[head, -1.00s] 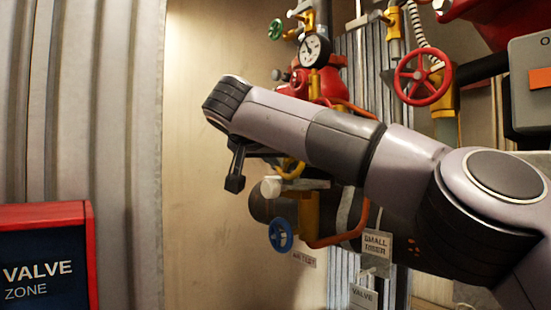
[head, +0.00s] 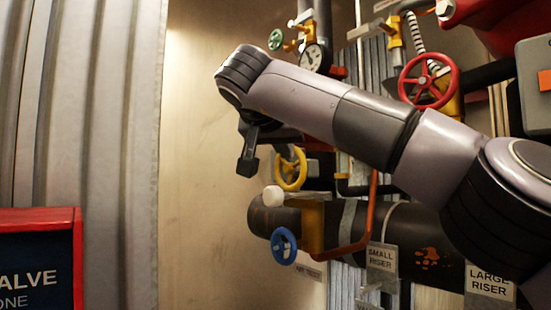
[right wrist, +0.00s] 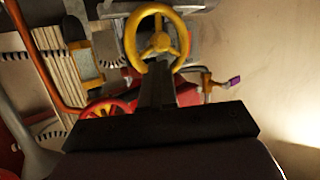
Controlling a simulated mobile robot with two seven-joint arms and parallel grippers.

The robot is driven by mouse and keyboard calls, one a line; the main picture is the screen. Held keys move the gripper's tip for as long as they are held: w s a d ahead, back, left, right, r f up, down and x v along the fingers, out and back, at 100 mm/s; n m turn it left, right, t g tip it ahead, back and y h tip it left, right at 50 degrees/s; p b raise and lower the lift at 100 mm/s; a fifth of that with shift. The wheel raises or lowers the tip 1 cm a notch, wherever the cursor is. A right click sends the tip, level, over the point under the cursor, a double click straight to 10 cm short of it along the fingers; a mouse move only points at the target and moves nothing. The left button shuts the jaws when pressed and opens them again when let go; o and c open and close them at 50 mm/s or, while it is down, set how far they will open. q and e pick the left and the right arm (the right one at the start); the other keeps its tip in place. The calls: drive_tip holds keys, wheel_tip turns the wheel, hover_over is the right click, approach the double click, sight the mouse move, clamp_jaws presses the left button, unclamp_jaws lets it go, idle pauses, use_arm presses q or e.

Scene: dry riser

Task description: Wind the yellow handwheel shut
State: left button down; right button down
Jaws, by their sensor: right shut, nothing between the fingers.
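The yellow handwheel (head: 290,168) is on the pipework, partly behind my right forearm in the head view. In the right wrist view the handwheel (right wrist: 160,42) shows its round rim, spokes and hub near the top centre. My right gripper (head: 247,165) hangs just left of the wheel in the head view, shut and empty. In the right wrist view the shut fingers (right wrist: 157,72) point at the wheel and overlap the lower part of its rim. I cannot tell whether they touch it. My left gripper is not in view.
A blue handwheel (head: 284,246) sits below, by a dark horizontal pipe (head: 410,238). A red handwheel (head: 428,80) is at upper right, and a gauge (head: 316,57) and green wheel (head: 275,39) are above. The plain wall (head: 205,200) to the left is clear.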

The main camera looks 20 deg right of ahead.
drive_tip(key=shift+s+d+f, duration=0.25)
drive_tip(key=shift+s+f, duration=0.1)
drive_tip(key=shift+a, duration=0.1)
drive_tip(key=a, duration=0.1)
drive_tip(key=s+a+p, duration=0.1)
drive_tip(key=a, duration=0.1)
drive_tip(key=shift+s+a, duration=0.15)
drive_tip(key=shift+a, duration=0.15)
